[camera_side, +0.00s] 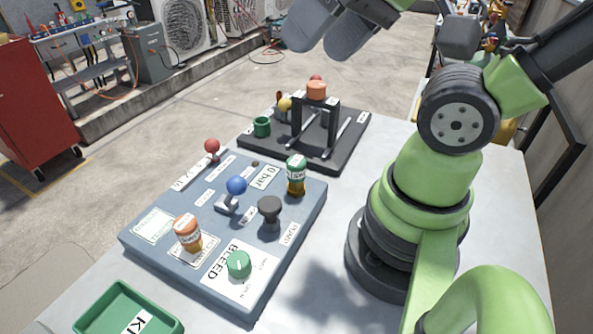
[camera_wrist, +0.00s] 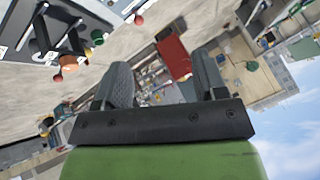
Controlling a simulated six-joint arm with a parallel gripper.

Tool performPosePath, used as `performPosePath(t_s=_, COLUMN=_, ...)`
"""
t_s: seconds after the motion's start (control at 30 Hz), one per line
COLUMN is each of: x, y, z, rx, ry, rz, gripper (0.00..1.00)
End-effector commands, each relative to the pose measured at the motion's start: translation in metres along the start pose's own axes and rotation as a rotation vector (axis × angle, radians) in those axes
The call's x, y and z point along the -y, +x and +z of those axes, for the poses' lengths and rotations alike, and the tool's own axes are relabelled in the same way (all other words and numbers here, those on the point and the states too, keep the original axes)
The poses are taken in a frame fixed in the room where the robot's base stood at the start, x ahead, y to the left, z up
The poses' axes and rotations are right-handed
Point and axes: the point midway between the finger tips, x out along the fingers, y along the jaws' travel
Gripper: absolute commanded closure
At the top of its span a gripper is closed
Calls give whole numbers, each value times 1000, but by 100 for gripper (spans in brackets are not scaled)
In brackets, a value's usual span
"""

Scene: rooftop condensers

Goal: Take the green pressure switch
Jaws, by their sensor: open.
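The green pressure switch (camera_side: 296,174), with a green cap, a white label and a brass lower body, stands upright at the right rear of the blue-grey panel (camera_side: 140,240) in the side view. I cannot make it out in the wrist view. My gripper (camera_side: 326,45) is open and empty, high up at the top of the side view, well above and beyond the switch. Its two dark fingers also show apart in the wrist view (camera_wrist: 165,78), with nothing between them.
The panel also carries an orange-capped switch (camera_side: 187,232), a green knob (camera_side: 239,264), a black knob (camera_side: 269,212), a blue ball (camera_side: 236,185) and a red ball (camera_side: 212,146). A black rack (camera_side: 330,160) stands behind. A green tray (camera_side: 92,318) sits in front.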

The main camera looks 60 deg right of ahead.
Motion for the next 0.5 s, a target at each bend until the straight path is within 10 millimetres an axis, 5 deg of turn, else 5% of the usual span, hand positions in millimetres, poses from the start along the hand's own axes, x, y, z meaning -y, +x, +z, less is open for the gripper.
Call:
performPosePath(t_s=0.27, x=-6, y=13, z=-5, rx=53, ry=-48, rz=49, gripper=35)
performPosePath(t_s=0.5, x=-37, y=67, z=-16, rx=296, ry=-272, rz=192, gripper=35)
